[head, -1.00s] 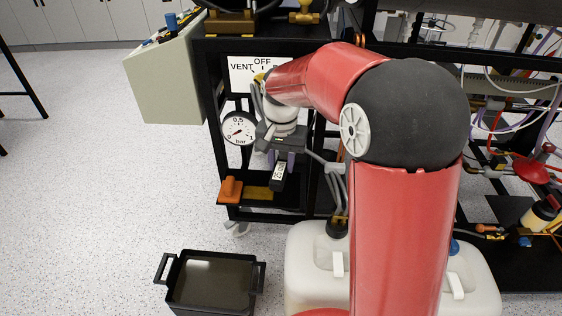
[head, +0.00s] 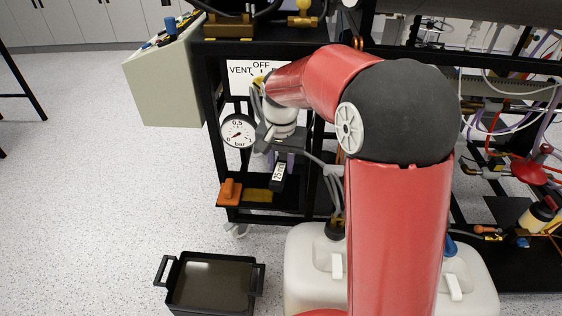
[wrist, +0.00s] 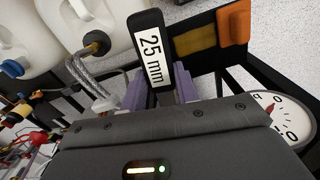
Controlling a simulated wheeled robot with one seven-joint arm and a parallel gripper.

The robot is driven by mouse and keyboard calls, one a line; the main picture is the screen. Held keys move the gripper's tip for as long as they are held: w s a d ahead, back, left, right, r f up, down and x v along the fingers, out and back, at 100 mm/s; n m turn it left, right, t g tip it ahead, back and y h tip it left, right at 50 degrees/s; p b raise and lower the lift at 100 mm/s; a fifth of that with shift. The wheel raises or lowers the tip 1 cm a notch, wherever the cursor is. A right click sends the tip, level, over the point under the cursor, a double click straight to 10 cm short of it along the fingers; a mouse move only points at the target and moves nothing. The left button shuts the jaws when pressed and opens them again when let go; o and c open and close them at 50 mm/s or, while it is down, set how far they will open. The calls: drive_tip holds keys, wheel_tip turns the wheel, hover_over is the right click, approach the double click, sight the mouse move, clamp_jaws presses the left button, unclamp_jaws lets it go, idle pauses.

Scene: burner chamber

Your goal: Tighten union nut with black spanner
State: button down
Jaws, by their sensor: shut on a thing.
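The black spanner (head: 278,178), with a white "25 mm" label, hangs from my gripper (head: 284,154) in front of the black frame. In the wrist view the spanner (wrist: 150,22) points away between the two purple-grey fingers of my gripper (wrist: 162,92), which is shut on it. The end of the spanner behind the fingers is hidden by my gripper's body. I cannot pick out the union nut in either view, nor tell whether the spanner touches it. Braided hoses (wrist: 85,76) run close beside the fingers in the wrist view.
A pressure gauge (head: 238,131) is just left of my gripper. Below are a black shelf (head: 270,208) and an orange block (head: 230,191). White canisters (head: 310,262) stand on the floor to the lower right. A black tray (head: 212,284) lies lower left; floor further left is clear.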

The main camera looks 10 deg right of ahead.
drive_tip(key=shift+w+a+m+p, duration=0.25)
drive_tip(key=shift+a+m, duration=0.2)
drive_tip(key=shift+m, duration=0.15)
drive_tip(key=shift+w+a+m+p, duration=0.2)
drive_tip(key=shift+a+m, duration=0.2)
drive_tip(key=shift+m, duration=0.2)
drive_tip(key=shift+w+a+m+p, duration=0.5)
drive_tip(key=shift+a+m, duration=0.2)
drive_tip(key=shift+m, duration=0.5)
drive_tip(key=shift+w+a+m+p, duration=0.6)
drive_tip(key=shift+w+m+p, duration=0.1)
drive_tip(key=shift+m, duration=0.5)
